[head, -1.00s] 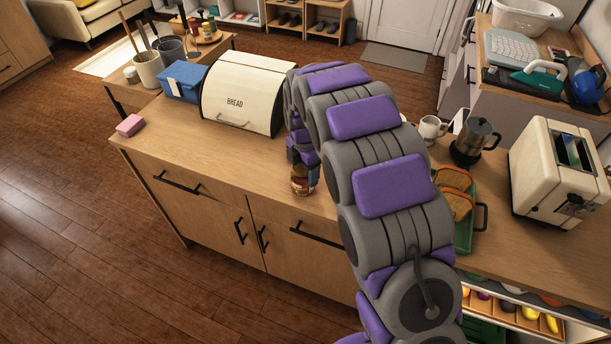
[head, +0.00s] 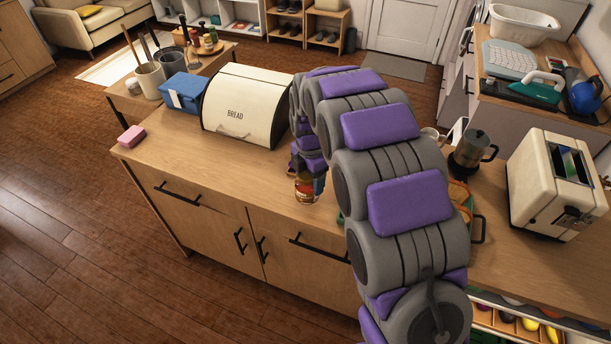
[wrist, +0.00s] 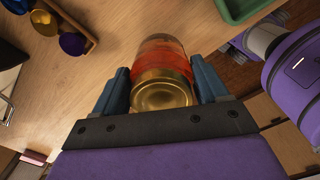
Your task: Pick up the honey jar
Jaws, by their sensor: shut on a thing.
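The honey jar (wrist: 162,58) has amber contents and a gold lid (wrist: 160,91). In the wrist view it lies between the two blue fingers of my gripper (wrist: 164,86), which is shut on it. In the head view the jar (head: 305,187) shows below my gripper (head: 308,178), over the front part of the wooden counter (head: 230,180). I cannot tell whether its base touches the counter. My arm hides part of the counter behind and to the right of it.
A bread box (head: 250,104) stands left of the jar, with a blue box (head: 186,92) and a pink sponge (head: 132,136) farther left. To the right are a green tray (head: 467,226) with bread, a moka pot (head: 472,150) and a toaster (head: 553,182). Counter left of the jar is clear.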

